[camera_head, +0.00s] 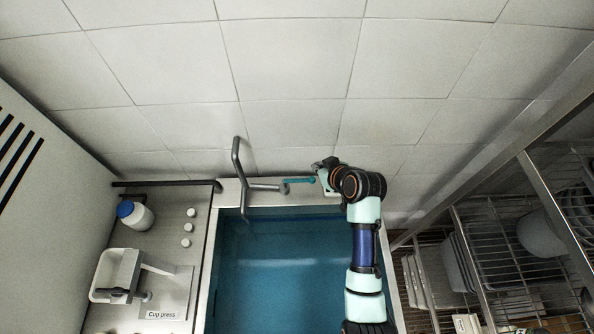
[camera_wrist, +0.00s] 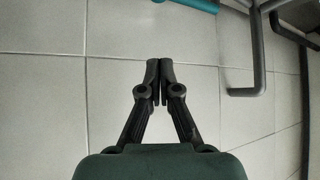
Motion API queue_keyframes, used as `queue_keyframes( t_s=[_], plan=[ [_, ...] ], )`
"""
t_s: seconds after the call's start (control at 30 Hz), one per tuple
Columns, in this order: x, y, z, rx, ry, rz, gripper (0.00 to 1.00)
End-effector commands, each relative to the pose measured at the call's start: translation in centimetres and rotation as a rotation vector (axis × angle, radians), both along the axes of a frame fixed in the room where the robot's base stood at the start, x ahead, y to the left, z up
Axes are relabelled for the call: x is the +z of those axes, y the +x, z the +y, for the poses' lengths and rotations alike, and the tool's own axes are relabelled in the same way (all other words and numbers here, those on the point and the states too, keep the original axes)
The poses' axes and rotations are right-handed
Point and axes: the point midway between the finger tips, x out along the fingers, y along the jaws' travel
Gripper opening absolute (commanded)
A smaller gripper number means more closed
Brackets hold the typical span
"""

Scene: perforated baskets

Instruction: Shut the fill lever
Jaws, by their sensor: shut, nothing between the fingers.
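The fill lever (camera_head: 299,180) is a teal handle at the back rim of the basin. It sticks out to the right from the base of the grey tap (camera_head: 264,187). The lever's teal end also shows at the top edge of the wrist view (camera_wrist: 200,5). My gripper (camera_head: 319,166) is just right of the lever's free end, at the back rim near the wall. In the wrist view its two fingers (camera_wrist: 159,65) are together with nothing between them, and they appear apart from the lever.
The blue basin (camera_head: 216,283) lies in front of the tap. A counter at left holds a white bottle with a blue cap (camera_head: 140,215) and a cup press (camera_head: 118,272). A wire rack (camera_head: 487,240) with containers stands at right. The tiled wall (camera_head: 290,45) is close behind my gripper.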

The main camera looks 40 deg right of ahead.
Motion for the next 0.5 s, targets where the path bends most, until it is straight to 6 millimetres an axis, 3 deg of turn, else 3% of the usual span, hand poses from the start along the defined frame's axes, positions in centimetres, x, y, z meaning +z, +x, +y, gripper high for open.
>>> queue_keyframes(
  t_s=[0.27,0.5],
  plan=[
    [-1.0,1.0,0.0,0.001,0.002,0.002,0.0],
    [-4.4,4.5,-0.7,0.002,0.003,0.003,0.0]
  ],
)
